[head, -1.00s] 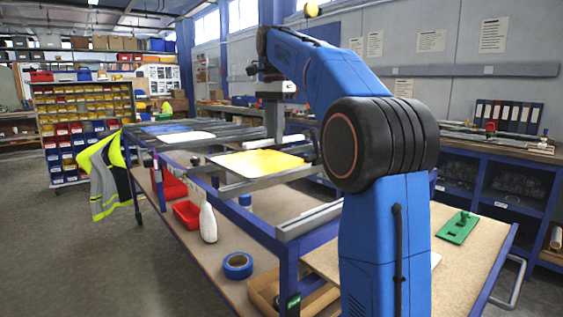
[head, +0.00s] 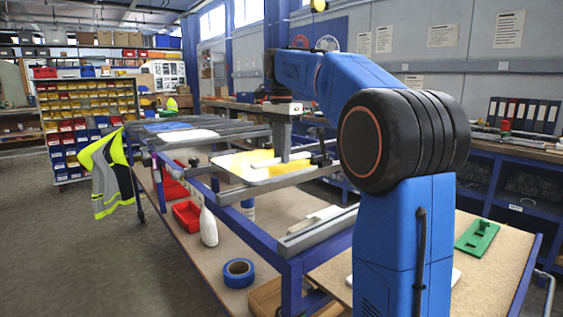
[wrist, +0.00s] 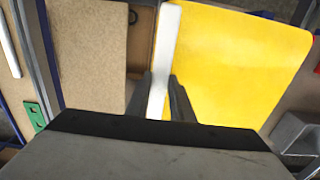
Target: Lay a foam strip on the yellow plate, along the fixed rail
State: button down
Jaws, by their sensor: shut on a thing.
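The yellow plate (head: 240,168) lies flat across the grey rails of the blue frame, and it fills the right of the wrist view (wrist: 235,65). My gripper (head: 283,158) is low over the plate. In the wrist view my gripper (wrist: 160,90) is shut on a white foam strip (wrist: 168,40). The strip runs lengthwise away from the fingers, along the plate's left edge in that view. It also shows in the head view (head: 268,163) as a thin pale bar. I cannot tell whether it touches the plate. Which bar is the fixed rail is unclear.
More pale strips (head: 322,214) lie on the near part of the frame. A green tool (head: 477,237) lies on the board at right. Red bins (head: 187,214), a white bottle (head: 208,226) and blue tape (head: 238,272) are on the lower shelf. A hi-vis jacket (head: 107,172) hangs at left.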

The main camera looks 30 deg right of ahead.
jog(key=shift+f, duration=1.4)
jog(key=c, duration=1.6)
grip_release()
jog(key=shift+f, duration=0.1)
jog(key=shift+o, duration=0.2)
notch_tip(320, 180, up, 12)
